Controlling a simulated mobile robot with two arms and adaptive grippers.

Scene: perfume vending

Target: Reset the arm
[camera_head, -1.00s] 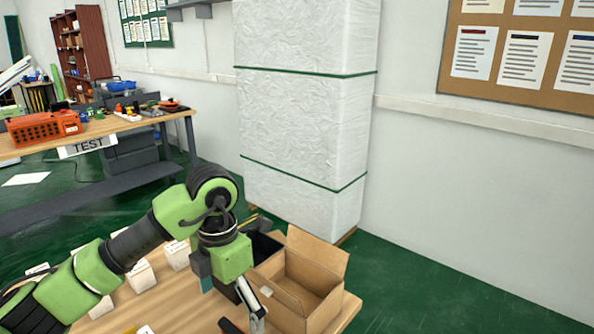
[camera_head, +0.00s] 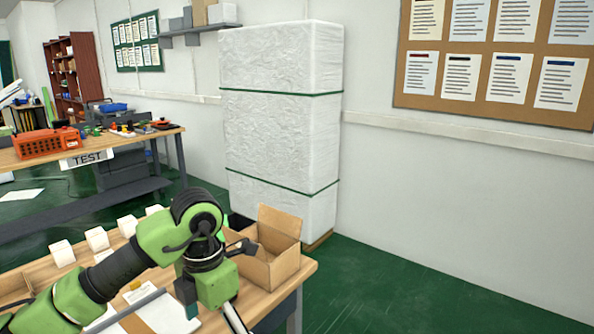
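My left arm, green and black, comes in from the lower left and bends down over the wooden table (camera_head: 285,283). Its gripper (camera_head: 236,320) points downward at the bottom edge, left of and in front of the open cardboard box. The fingertips are cut off by the frame, so its opening and any held item cannot be told. My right gripper is not in view.
The open cardboard box (camera_head: 272,262) stands near the table's right end. Several small white boxes (camera_head: 97,239) stand along the far side. A wrapped white stack (camera_head: 280,130) stands behind. Green floor (camera_head: 400,290) at right is clear.

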